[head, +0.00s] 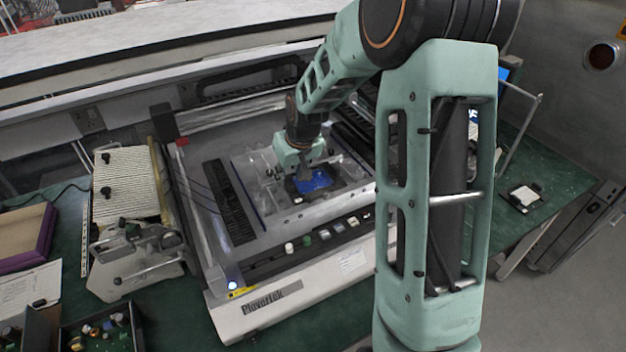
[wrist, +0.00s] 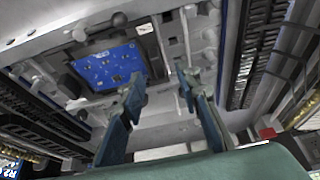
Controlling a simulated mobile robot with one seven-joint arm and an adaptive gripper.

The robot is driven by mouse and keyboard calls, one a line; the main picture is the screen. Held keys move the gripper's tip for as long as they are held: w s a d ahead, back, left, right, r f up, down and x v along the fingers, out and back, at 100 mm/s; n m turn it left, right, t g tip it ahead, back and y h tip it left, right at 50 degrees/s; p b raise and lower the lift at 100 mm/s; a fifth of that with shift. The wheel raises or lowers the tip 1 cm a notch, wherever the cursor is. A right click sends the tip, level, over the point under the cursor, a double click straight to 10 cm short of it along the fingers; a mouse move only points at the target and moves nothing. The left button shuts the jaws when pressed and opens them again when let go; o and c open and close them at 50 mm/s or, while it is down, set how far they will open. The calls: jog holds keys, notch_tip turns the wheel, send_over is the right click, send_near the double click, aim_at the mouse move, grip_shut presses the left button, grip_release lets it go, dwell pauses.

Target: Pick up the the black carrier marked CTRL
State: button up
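A black carrier (head: 341,171) holding a blue circuit board (head: 313,181) sits in the bed of the grey machine. In the wrist view, the carrier's dark edge (wrist: 70,84) surrounds the blue board (wrist: 108,67), with a small white label beside it. I cannot read a CTRL mark in either view. My gripper (head: 306,171) is low over the machine bed, close to the carrier. In the wrist view, my gripper (wrist: 161,78) has its fingers apart with nothing between them; the board lies to their left.
The machine's bed (head: 248,184) has raised rails and a row of buttons (head: 325,234) along its front. A ribbed white fixture (head: 127,182) stands on the left, near a parts tray (head: 100,333). A small black item with a white card (head: 525,196) lies on the green bench at right.

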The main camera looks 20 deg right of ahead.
jog(key=shift+x, duration=1.4)
jog(key=shift+d, duration=0.1)
grip_shut()
